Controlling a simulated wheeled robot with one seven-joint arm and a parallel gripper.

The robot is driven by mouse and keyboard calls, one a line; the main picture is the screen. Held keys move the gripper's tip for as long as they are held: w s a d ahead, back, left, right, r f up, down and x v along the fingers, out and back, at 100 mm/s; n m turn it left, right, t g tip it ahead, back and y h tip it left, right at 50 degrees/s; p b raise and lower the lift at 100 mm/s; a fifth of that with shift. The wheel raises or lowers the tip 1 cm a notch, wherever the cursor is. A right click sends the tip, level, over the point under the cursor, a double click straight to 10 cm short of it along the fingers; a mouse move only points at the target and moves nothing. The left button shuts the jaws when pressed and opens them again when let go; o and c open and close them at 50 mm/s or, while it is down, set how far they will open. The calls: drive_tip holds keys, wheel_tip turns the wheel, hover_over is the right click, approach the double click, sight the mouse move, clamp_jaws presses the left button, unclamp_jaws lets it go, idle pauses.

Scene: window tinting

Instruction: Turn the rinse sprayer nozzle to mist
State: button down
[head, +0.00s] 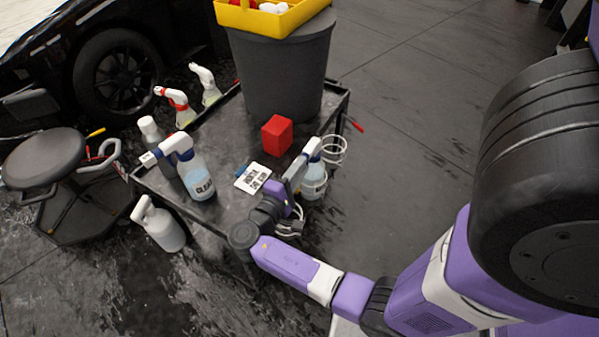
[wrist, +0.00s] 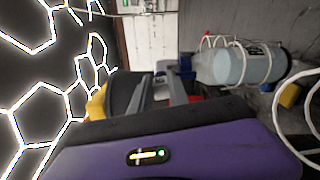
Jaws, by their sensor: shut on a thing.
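A spray bottle (head: 314,184) with pale blue liquid and a blue-and-white trigger head stands in a white wire ring holder at the cart's right edge. In the wrist view the bottle (wrist: 238,64) lies sideways in the picture, its head toward my fingers. My gripper (head: 294,180) is at the front of this sprayer's head, shut on its nozzle. In the wrist view my grey fingers (wrist: 160,88) hide most of the nozzle, so its setting cannot be read.
The dark cart (head: 217,132) also carries a white printed card (head: 252,178), a red block (head: 277,135), a grey bucket (head: 281,70) with a yellow tray on top, and other bottles. Floor at right is clear.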

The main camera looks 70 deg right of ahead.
drive_tip(key=shift+f+m+b, duration=0.15)
drive_tip(key=shift+m+b, duration=0.45)
drive_tip(key=shift+m, duration=0.3)
drive_tip(key=c, duration=1.2)
unclamp_jaws()
drive_tip(key=shift+c, duration=0.2)
drive_tip(key=v, duration=0.7)
drive_tip(key=shift+a+b, duration=0.35)
drive_tip(key=shift+a, duration=0.05)
drive_tip(key=shift+w, duration=0.1)
